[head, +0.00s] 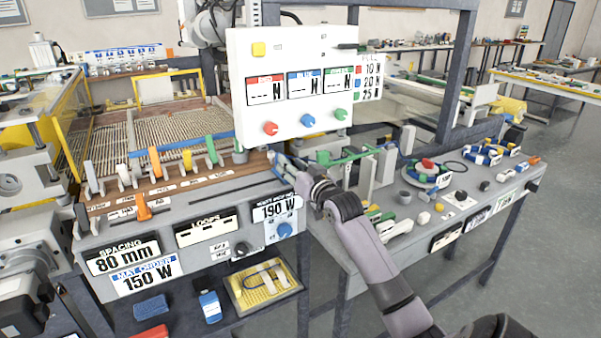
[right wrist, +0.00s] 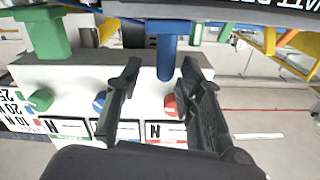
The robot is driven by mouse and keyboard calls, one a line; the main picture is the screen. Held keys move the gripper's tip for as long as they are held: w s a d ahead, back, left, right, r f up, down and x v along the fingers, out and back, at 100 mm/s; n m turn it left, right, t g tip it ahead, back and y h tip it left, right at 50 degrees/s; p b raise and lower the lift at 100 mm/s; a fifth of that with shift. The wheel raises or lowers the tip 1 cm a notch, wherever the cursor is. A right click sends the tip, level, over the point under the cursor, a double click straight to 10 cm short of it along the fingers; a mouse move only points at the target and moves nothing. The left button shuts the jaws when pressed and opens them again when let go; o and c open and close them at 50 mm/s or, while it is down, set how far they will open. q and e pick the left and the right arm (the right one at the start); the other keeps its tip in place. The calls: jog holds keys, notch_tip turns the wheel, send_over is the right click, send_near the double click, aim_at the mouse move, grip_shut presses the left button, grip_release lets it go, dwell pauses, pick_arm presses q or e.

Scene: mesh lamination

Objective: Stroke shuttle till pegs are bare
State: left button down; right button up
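A row of upright pegs stands along the grey bench at left in the head view, among them an orange peg (head: 154,163), a yellow peg (head: 187,159) and a green peg (head: 211,150). A blue bar (head: 180,147) runs behind them. An orange handle (head: 143,207) stands on the bench front; I cannot tell whether it is the shuttle. My right gripper (head: 279,167) is at the bench's right end, below the white panel. In the right wrist view its fingers (right wrist: 160,67) are apart, with a blue post (right wrist: 168,52) between or just beyond them. My left gripper is out of view.
The white panel (head: 262,107) with red, blue and green knobs stands close above my right gripper. The right-hand bench holds a green bar (head: 347,157), a round tray and several small parts. A shelf below carries a yellow tray (head: 239,296). Open floor lies at right.

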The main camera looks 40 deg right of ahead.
jog(key=v, duration=0.5)
jog(key=shift+w, duration=0.1)
dwell(0.3)
